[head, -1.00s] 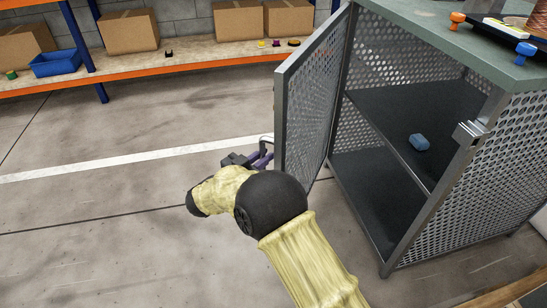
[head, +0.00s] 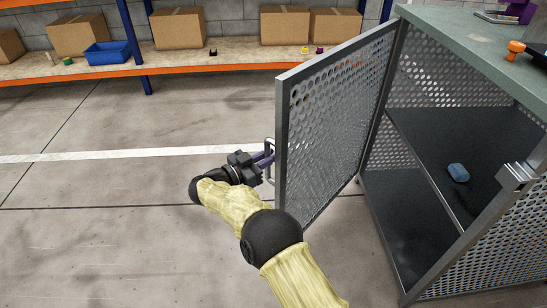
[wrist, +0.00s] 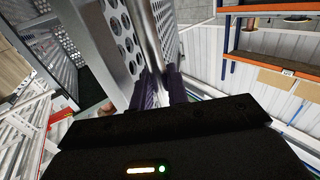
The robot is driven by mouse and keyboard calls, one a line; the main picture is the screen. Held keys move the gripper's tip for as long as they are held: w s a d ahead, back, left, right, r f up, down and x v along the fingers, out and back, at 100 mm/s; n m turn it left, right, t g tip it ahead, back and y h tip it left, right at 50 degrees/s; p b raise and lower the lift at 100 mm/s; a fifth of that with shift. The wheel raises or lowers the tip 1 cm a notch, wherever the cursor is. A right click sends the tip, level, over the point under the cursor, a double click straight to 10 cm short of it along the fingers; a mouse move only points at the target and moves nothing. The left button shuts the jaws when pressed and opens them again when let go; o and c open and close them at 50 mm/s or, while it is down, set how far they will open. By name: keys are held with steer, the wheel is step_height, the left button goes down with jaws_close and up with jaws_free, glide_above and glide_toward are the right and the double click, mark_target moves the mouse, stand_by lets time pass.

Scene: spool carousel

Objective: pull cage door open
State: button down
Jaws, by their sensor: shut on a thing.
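The cage door (head: 335,120), a perforated grey metal panel in a plain frame, stands wide open on the left side of the cage (head: 440,130). My gripper (head: 268,160) is at the door's free edge, shut on the door's metal handle (head: 270,150). In the wrist view, the purple fingers (wrist: 160,90) close around the handle bar (wrist: 147,40) beside the perforated door panel (wrist: 118,40). The exact contact of the fingertips is partly hidden.
A latch piece (head: 517,173) sits on the cage's right front post. An orange-edged rack (head: 180,66) with boxes and a blue bin (head: 107,53) stands behind. The floor at left is clear.

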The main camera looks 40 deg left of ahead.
stand_by(0.3)
steer(key=c, duration=1.4)
jaws_free()
steer(key=shift+c, duration=0.2)
steer(key=shift+s, duration=0.1)
steer(key=s+a+p, duration=0.2)
steer(key=s+p, duration=0.2)
steer(key=s, duration=1.3)
steer(key=shift+a, duration=0.2)
steer(key=shift+s, duration=0.1)
